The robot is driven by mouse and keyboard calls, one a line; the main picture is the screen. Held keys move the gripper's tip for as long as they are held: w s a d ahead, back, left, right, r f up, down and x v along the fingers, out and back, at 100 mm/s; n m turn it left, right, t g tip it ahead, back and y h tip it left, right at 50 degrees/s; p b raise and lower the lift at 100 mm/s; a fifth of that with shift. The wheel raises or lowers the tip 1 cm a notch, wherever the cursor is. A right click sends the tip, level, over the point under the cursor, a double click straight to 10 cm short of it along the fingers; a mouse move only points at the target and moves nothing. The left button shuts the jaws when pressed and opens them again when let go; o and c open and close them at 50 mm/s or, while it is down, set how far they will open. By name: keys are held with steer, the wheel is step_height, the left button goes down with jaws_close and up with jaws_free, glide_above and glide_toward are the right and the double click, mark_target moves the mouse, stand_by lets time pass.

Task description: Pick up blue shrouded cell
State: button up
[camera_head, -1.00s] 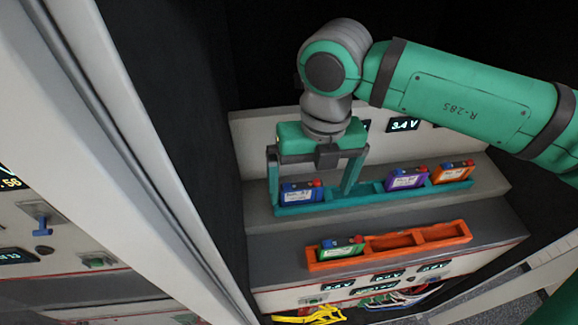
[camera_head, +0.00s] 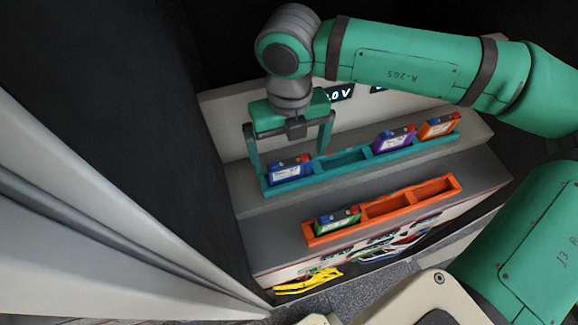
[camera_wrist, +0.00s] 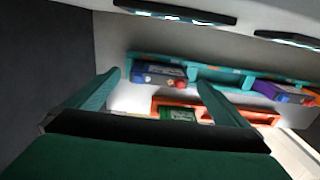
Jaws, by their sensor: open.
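The blue cell (camera_head: 290,169) sits in the left slot of the teal tray (camera_head: 345,158). Its red and blue terminals face up and a white label faces front. It also shows in the wrist view (camera_wrist: 158,75), between the fingertips in the picture. My gripper (camera_head: 290,163) is open and empty, its fingers pointing down at either side of the blue cell in the head view. The wrist view shows both fingers (camera_wrist: 158,79) spread wide. I cannot tell how far the fingertips stand from the cell in depth.
A purple cell (camera_head: 395,140) and an orange cell (camera_head: 439,126) stand at the right in the teal tray. An orange tray (camera_head: 385,207) with a green cell (camera_head: 338,217) is on the lower step. A back wall with displays (camera_head: 340,94) stands close behind.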

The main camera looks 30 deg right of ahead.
mark_target(290, 162)
step_height(290, 162, down, 4)
steer(key=shift+s+a+f, duration=0.15)
steer(key=shift+f, duration=0.05)
steer(key=c, duration=1.4)
steer(key=shift+r, duration=0.1)
step_height(290, 162, up, 10)
steer(key=shift+s+f, duration=0.1)
